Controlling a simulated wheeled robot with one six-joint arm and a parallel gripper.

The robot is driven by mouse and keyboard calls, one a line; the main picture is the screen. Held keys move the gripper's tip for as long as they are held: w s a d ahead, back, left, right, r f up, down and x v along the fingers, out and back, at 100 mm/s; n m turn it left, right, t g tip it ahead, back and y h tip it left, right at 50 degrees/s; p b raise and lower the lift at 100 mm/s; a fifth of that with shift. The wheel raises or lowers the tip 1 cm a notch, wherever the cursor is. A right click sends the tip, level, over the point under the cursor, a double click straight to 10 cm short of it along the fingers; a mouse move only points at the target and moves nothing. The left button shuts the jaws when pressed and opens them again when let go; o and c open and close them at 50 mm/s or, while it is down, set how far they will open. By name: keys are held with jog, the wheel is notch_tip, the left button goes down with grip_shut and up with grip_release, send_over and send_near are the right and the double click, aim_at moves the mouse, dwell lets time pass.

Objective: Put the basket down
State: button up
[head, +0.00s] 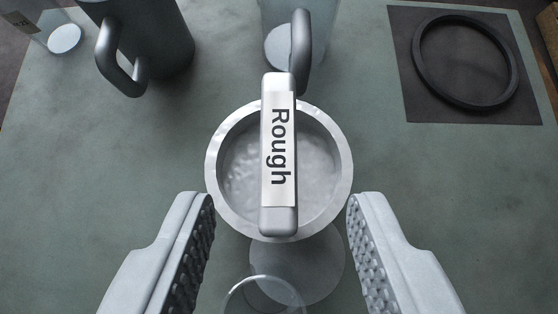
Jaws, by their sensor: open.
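The basket (217,160) is a round, light metal vessel with a thick rim, seen from above in the head view. A flat bar handle labelled "Rough" (278,155) spans its top. Its inside looks pale and rippled. My gripper (280,214) is open, with one ridged finger at the lower left and one at the lower right of the basket. The fingers stand apart from the handle, and nothing is held between them. The basket's underside is hidden, so I cannot tell what it rests on.
A dark mug-like vessel with a handle (160,45) stands at the upper left. A clear vessel with a dark handle (302,50) is behind the basket. A black ring (420,62) lies on a dark square mat (520,112) at the upper right. A clear round rim (232,296) shows at the bottom. The green tabletop (90,170) is bare at left.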

aim_at(277, 164)
jog(key=shift+f+x, duration=0.2)
jog(key=shift+x, duration=2.35)
jog(key=shift+s+a, duration=0.1)
jog(key=shift+s, duration=0.1)
grip_shut()
